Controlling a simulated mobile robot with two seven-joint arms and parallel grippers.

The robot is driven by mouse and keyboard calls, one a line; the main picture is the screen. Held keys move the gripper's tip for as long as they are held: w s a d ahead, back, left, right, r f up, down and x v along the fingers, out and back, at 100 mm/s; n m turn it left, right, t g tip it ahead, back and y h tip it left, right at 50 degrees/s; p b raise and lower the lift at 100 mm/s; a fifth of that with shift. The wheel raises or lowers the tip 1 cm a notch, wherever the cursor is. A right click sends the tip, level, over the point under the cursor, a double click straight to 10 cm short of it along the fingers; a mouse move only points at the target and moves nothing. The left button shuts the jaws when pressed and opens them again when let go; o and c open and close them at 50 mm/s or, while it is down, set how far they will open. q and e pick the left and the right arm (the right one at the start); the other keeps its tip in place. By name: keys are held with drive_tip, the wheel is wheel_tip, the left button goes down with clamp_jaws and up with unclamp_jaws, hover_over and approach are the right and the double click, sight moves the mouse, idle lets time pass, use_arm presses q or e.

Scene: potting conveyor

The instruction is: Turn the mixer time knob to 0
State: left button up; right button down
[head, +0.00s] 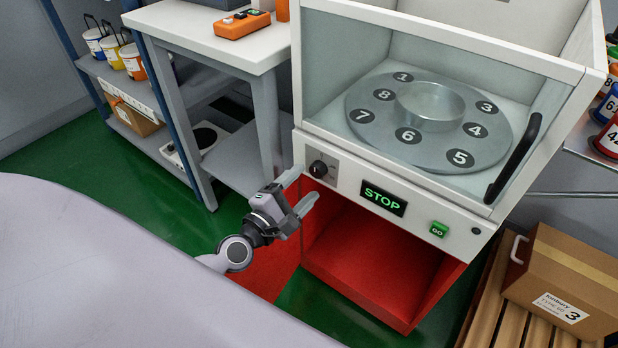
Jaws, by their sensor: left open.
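The mixer time knob (318,169) is a small black round knob on a grey plate at the left of the mixer's white front panel. Its setting is too small to read. The mixer (460,212) is a white cabinet with a glass-fronted chamber above and a red open bay below. My left gripper (305,188) is open and empty, just left of and below the knob, its fingers pointing up and right toward the panel. I cannot tell whether a finger touches the panel. My right gripper is not in view.
A lit STOP display (384,198) and a green GO button (438,229) sit right of the knob. A black handle (513,158) is on the chamber's right. A white bench (195,28) stands left. A cardboard box (562,275) rests on wooden slats at right.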

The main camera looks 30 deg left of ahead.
use_arm(q)
drive_tip(key=shift+s+a, duration=0.15)
drive_tip(key=shift+s, duration=0.75)
drive_tip(key=shift+s+a, duration=0.1)
drive_tip(key=shift+s, duration=0.75)
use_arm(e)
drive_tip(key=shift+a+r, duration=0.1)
